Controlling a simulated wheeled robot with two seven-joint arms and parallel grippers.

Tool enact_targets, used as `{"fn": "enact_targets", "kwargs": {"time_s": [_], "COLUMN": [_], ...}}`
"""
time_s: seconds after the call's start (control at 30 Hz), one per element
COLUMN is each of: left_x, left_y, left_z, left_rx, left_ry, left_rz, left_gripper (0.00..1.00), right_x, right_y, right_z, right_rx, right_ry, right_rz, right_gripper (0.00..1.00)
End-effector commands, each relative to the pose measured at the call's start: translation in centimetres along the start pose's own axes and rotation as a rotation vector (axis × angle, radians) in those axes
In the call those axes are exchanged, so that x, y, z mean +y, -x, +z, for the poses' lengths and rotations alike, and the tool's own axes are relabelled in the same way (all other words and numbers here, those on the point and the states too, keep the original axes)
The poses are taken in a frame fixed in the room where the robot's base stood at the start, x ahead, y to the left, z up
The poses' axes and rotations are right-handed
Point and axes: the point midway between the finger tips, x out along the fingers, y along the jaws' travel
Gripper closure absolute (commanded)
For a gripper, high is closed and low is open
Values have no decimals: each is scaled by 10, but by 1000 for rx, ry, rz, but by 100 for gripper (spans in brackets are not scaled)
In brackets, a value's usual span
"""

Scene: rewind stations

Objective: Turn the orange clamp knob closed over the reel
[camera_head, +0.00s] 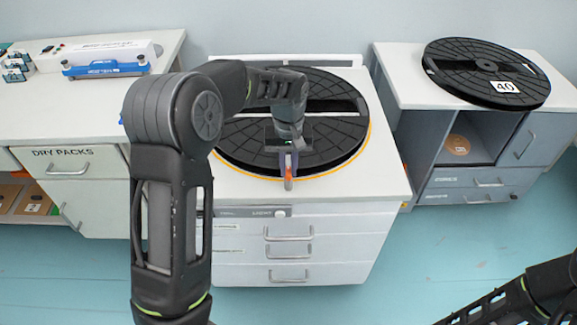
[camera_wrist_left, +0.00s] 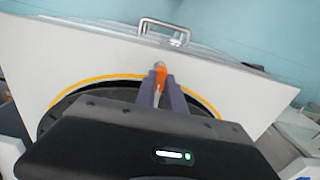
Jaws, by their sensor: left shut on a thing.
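The black reel (camera_head: 235,143) lies flat on the middle white cabinet, with a yellow-orange ring showing along its edge. The orange clamp knob (camera_head: 288,184) is at the reel's front edge. In the left wrist view the knob (camera_wrist_left: 160,72) shows between the two fingertips, and the reel (camera_wrist_left: 62,112) is partly hidden behind the gripper body. How far the knob is turned cannot be told. My right gripper is out of view; only part of my right arm shows at bottom right.
Another black reel labelled 40 (camera_head: 465,72) lies on the right cabinet (camera_head: 405,88). A white sealing device with a blue front (camera_head: 105,62) stands on the left counter (camera_head: 60,110). Drawers with handles (camera_head: 288,250) face the open floor (camera_head: 440,240).

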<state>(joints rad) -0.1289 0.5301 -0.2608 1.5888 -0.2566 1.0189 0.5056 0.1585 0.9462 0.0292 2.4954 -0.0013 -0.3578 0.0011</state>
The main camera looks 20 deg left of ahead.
Motion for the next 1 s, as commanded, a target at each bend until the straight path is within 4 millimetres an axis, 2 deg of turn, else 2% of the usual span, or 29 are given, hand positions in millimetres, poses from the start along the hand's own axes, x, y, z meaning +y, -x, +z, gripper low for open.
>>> {"fn": "enact_targets", "kwargs": {"time_s": [0.23,0.27,0.5,0.8,1.0], "left_x": [0,0,0,0,1], "left_y": [1,1,0,2,20], "left_z": [-1,-1,0,0,-1], "left_rx": [2,2,1,1,4], "left_ry": [1,1,0,-1,-1], "left_rz": [2,2,1,1,2], "left_gripper": [100,84,65,65,65], "right_x": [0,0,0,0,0], "right_y": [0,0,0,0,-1], "right_z": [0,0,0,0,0], "right_rx": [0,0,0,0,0], "right_ry": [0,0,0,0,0], "right_rz": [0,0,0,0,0], "right_gripper": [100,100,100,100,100]}}
